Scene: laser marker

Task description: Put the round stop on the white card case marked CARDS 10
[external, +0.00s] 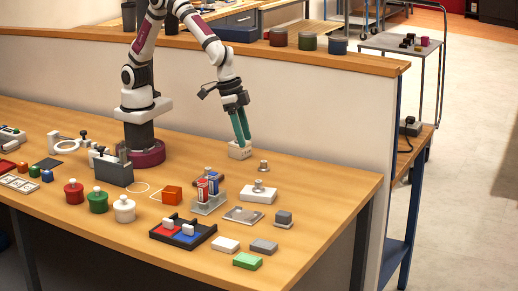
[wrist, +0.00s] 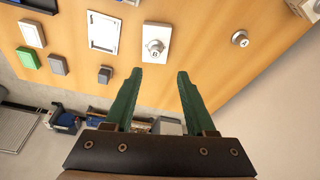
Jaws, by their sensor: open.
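My gripper (external: 241,138) has green fingers; in the wrist view (wrist: 160,74) they are apart with nothing between them. It is above the table, overlapping a marked white block (external: 239,150) in the external view; contact cannot be told. One round metal stop (external: 263,166) stands alone on the wood, also at right in the wrist view (wrist: 240,38). Another round metal stop (external: 258,184) sits on a flat white case (external: 262,197), beyond the fingertips in the wrist view (wrist: 155,63). I cannot read CARDS 10 on either white piece.
A metal plate (external: 243,215) and a grey block (external: 283,218) are near the white case. A low wall (external: 300,110) runs behind the table. Wood around the lone stop is clear.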

